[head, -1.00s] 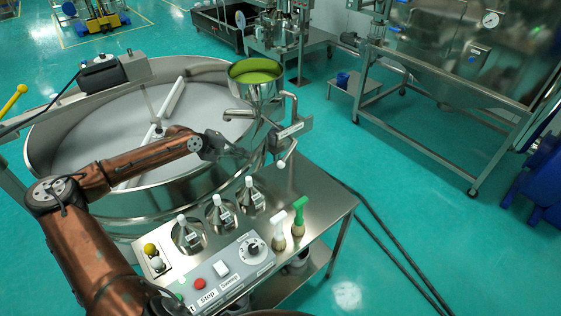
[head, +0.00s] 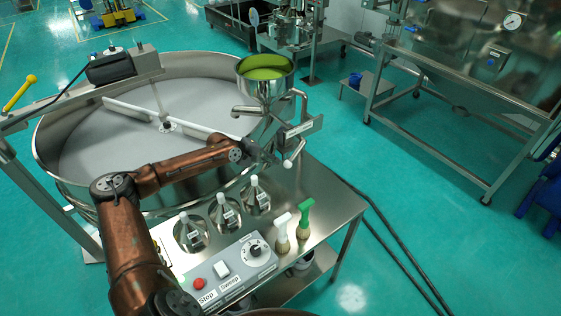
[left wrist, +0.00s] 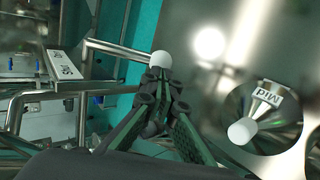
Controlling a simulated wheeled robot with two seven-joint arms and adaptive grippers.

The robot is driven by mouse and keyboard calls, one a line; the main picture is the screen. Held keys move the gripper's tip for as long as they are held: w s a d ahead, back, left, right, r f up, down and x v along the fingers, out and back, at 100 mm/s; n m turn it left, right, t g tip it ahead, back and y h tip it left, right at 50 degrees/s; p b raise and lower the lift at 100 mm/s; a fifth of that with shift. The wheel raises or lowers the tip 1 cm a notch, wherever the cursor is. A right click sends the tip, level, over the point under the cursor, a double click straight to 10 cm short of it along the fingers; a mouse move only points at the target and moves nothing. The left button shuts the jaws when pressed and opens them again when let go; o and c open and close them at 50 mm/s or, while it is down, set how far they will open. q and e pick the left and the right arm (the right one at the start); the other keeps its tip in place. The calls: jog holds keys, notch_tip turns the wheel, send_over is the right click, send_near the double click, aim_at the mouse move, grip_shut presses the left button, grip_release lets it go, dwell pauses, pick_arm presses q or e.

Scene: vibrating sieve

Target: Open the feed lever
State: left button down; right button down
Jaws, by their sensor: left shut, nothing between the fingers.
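The feed lever is a bent metal rod with a white ball knob (head: 287,164), below the steel feed hopper (head: 265,90) that holds green material. In the left wrist view the lever rod (left wrist: 118,49) runs from the left to its white knob (left wrist: 160,60), just beyond my fingertips. My left gripper (head: 274,161) is shut and empty, close beside the knob on its left in the head view. In the left wrist view the fingers (left wrist: 158,78) overlap the knob's lower edge; I cannot tell whether they touch it. My right gripper is not in view.
The large round sieve (head: 95,150) lies left of the hopper. A steel table (head: 325,195) holds several white-topped flasks (head: 255,200), two brushes (head: 303,220) and a control box (head: 235,270). A small labelled plate (head: 300,130) is near the lever.

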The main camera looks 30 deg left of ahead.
aim_at(286, 164)
pick_arm(q)
jog(key=x, duration=0.3)
jog(key=shift+w+d+f+p, duration=0.1)
jog(key=shift+w+f+p, duration=0.05)
jog(key=shift+p, duration=0.25)
jog(key=shift+w+d+f, duration=0.1)
jog(key=shift+w+f, duration=0.1)
jog(key=shift+f, duration=0.05)
jog(key=shift+f, duration=0.1)
